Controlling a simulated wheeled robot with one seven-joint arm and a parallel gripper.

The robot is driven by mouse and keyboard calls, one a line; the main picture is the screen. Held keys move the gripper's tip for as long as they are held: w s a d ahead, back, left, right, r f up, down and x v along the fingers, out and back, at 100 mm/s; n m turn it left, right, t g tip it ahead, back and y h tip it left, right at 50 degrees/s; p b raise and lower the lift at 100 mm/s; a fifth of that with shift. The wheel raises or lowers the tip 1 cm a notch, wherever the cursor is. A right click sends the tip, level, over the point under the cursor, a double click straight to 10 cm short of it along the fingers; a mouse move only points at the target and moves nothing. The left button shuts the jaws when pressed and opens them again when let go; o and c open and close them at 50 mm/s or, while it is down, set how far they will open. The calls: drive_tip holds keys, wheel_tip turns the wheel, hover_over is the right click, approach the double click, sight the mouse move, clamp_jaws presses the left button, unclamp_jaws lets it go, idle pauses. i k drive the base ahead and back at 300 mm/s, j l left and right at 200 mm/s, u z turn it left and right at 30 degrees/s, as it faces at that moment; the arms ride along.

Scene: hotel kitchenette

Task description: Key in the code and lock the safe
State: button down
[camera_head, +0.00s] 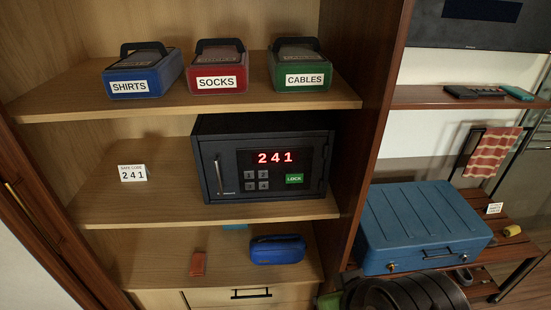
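The dark safe (225,160) stands on the middle shelf of the wooden cabinet, and its door looks shut. Below the display are several small grey number keys (256,180). A green button marked LOCK (294,179) is to the right of the keys. A vertical handle (217,177) is on the door's left side. I do not see my gripper's fingers in this view.
Blue SHIRTS (142,74), red SOCKS (217,70) and green CABLES (299,69) boxes stand on the shelf above. A blue pouch (278,249) and a small red item (198,263) lie below. A blue case (420,222) stands right of the cabinet. The space before the safe's front looks clear.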

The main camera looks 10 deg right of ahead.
sight(298, 177)
drive_tip(key=i+j+u, duration=0.1)
drive_tip(key=u, duration=0.3)
drive_tip(key=i+j+u, duration=0.1)
drive_tip(key=j+u, duration=0.15)
drive_tip(key=u, duration=0.2)
drive_tip(key=i+j+u, duration=0.15)
drive_tip(key=u, duration=0.25)
drive_tip(key=i+j+u, duration=0.1)
drive_tip(key=u, duration=0.35)
drive_tip(key=i+l, duration=0.05)
